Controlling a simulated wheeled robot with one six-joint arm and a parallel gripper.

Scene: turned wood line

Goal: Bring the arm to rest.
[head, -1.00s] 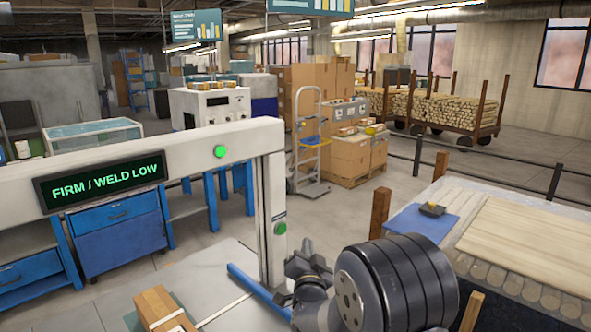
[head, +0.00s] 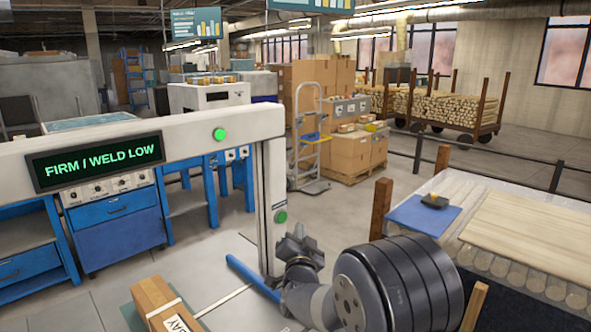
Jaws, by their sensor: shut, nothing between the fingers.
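My gripper (head: 297,240) is at the lower middle of the head view, at the end of my arm, beside the post of the white frame. Its fingers are small and partly merged with the wrist in this view. They look closed, and nothing shows between them. My arm's large dark joint fills the lower right of the middle.
A white frame (head: 130,137) with a sign reading "FIRM / WELD LOW" spans the left. A roller table (head: 510,245) with a board and blue mat (head: 423,213) stands right. Open floor lies behind.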

